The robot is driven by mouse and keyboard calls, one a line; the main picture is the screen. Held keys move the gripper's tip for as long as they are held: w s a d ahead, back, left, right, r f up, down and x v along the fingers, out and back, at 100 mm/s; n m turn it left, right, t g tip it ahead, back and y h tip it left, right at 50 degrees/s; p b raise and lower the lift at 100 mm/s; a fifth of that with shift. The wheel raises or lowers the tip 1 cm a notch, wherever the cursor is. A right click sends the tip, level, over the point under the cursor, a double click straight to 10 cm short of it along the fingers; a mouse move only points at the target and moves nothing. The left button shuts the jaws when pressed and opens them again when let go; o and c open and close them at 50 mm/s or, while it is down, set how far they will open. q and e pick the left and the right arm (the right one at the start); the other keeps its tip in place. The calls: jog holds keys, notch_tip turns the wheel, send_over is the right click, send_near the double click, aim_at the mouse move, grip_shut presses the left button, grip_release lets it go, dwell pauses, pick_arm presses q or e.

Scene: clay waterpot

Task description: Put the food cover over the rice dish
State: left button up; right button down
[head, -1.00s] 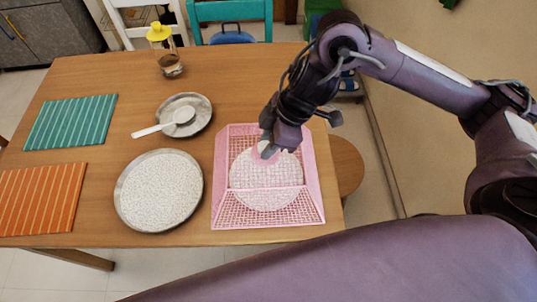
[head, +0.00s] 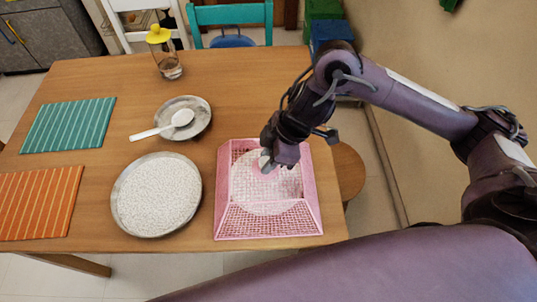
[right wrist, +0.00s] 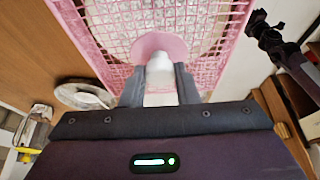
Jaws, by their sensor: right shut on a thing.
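The food cover (head: 308,190) is a pink mesh box with sloping sides, at the table's front right. My right gripper (head: 267,165) is above its middle, shut on the cover's pale knob. The right wrist view shows the knob (right wrist: 160,72) between the fingers, on a pink disc. A round white dish (head: 262,192), apparently rice, shows through the mesh beneath the cover. I cannot tell whether the cover's rim touches the table. Another round plate of white rice (head: 157,194) stands uncovered left of the cover. My left gripper is not in view.
A grey plate with a white spoon (head: 165,125) lies behind the uncovered rice. A glass jar with a yellow lid (head: 165,55) stands at the back. Teal (head: 68,125) and orange (head: 38,202) mats lie left. The table's back right is clear. A stool (head: 348,172) stands right.

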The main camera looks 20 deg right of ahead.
jog(key=c, duration=1.1)
grip_release()
jog(key=p+v, duration=0.3)
jog(key=v, duration=0.9)
jog(key=shift+r, duration=0.45)
